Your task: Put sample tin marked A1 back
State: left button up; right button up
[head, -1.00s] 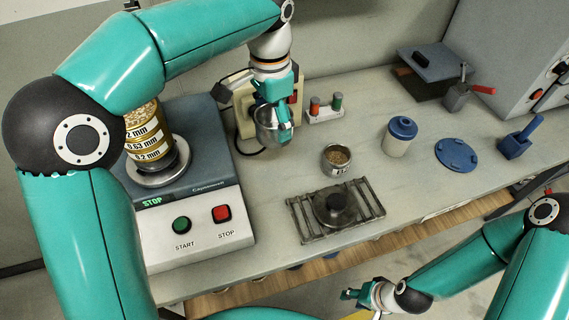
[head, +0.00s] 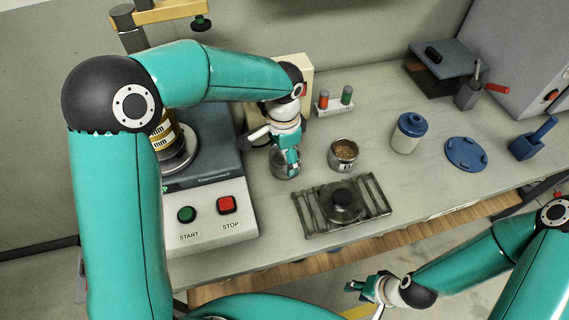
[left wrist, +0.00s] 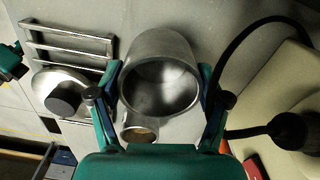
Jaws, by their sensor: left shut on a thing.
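My left gripper (head: 288,150) is shut on an empty-looking shiny metal tin (head: 285,164), with its fingers on both sides. In the left wrist view the tin's open mouth (left wrist: 163,88) faces the camera. I cannot see a marking on it, nor tell whether it touches the bench. A second small metal tin (head: 343,154) of grainy material stands to its right, its label too small to read. It also shows beyond the held tin in the left wrist view (left wrist: 140,134). My right gripper (head: 362,290) is low at the front, holding nothing visible; its jaw state is unclear.
A metal rack (head: 376,196) carries a round black-knobbed piece (head: 341,200) in front of the tins. The shaker base (head: 205,208) stands left. A small stand (head: 333,103), a blue-lidded jar (head: 408,133) and a blue lid (head: 466,153) lie behind and right.

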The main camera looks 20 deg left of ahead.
pick_arm(q)
jog(key=shift+f, duration=1.95)
jog(key=o, duration=1.2)
jog(key=shift+f, duration=0.1)
jog(key=shift+o, duration=0.2)
notch_tip(320, 180, up, 12)
